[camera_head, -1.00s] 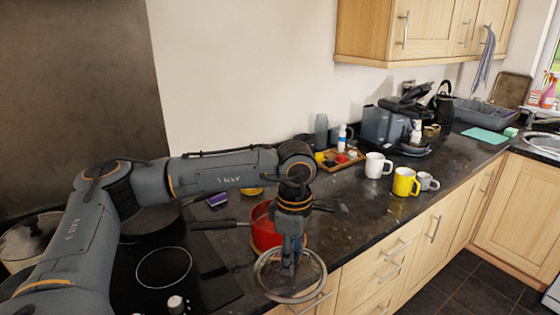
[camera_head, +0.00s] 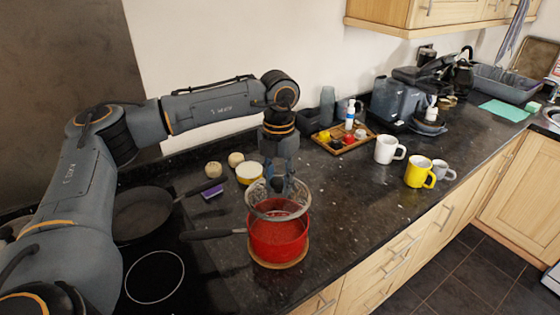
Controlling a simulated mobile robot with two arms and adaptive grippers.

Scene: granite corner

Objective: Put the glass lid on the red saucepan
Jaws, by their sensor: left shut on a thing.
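The red saucepan (camera_head: 278,242) stands on a round wooden board (camera_head: 280,264) on the dark worktop, with its dark handle (camera_head: 212,234) pointing left. My left gripper (camera_head: 277,190) is shut on the glass lid (camera_head: 262,206). The lid is clear with a metal rim. It is over the back part of the pan's opening and looks tilted. I cannot tell whether the rim touches the pan. The gripper hides part of the lid. My right gripper is not in view.
A frying pan (camera_head: 142,214) sits on the hob at left. A tray (camera_head: 345,146), a white mug (camera_head: 388,150) and a yellow mug (camera_head: 419,173) stand to the right. The worktop right of the pan is clear.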

